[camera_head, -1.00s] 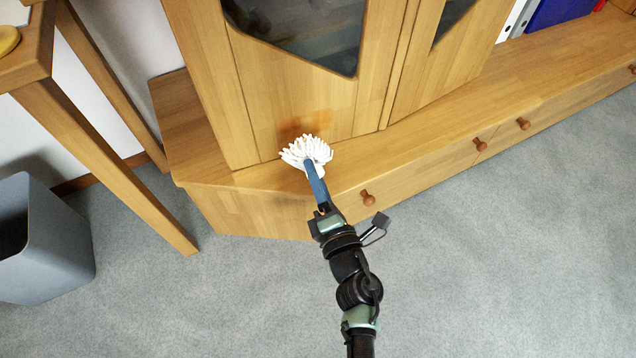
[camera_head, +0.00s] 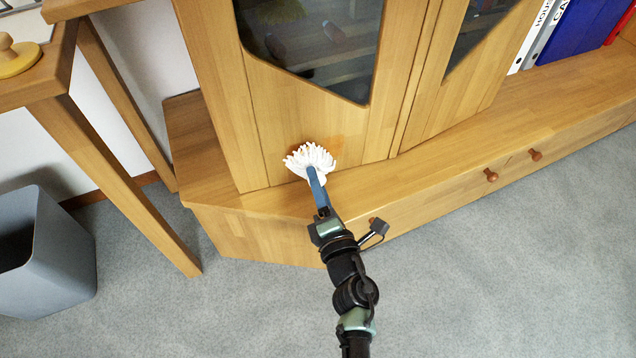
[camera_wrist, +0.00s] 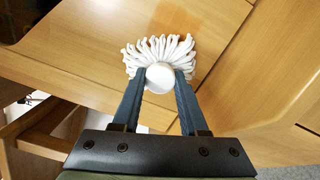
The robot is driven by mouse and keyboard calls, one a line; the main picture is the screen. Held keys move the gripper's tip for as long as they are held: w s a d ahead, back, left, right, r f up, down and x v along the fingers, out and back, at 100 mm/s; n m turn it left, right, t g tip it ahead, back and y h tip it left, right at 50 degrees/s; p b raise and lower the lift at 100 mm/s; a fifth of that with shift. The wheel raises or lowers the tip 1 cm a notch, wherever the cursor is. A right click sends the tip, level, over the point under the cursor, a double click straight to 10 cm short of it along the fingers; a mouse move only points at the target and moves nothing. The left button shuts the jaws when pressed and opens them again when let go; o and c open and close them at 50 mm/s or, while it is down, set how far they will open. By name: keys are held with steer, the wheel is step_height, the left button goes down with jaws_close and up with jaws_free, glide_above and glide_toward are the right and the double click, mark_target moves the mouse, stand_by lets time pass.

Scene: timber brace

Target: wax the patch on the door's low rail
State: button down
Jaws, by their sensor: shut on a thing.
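The wooden cabinet door (camera_head: 290,110) has a glass pane above a low rail. An orange-brown patch (camera_head: 326,144) shows on the low rail, partly hidden behind the white mop-like applicator (camera_head: 306,160). My gripper (camera_head: 314,178), with blue fingers, is shut on the applicator. In the wrist view my gripper (camera_wrist: 158,85) holds the applicator's round white end (camera_wrist: 159,77), and its white strands (camera_wrist: 158,50) fan out toward the door. The patch (camera_wrist: 185,18) shows just beyond the strands there. I cannot tell whether the strands touch the door.
The cabinet's low ledge (camera_head: 440,165) with knobbed drawers runs right below the doors. A wooden table (camera_head: 58,75) stands left, with a yellow knobbed object (camera_head: 17,58) on it. A grey bin (camera_head: 50,255) is on the floor at left. The grey carpet (camera_head: 500,290) is clear in front.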

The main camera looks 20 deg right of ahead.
steer(key=shift+w+d, duration=0.1)
steer(key=shift+w, duration=0.9)
steer(key=shift+s+d+p, duration=0.15)
steer(key=shift+d, duration=0.85)
steer(key=shift+s+d+p, duration=0.15)
steer(key=shift+d, duration=0.8)
steer(key=shift+w, duration=0.1)
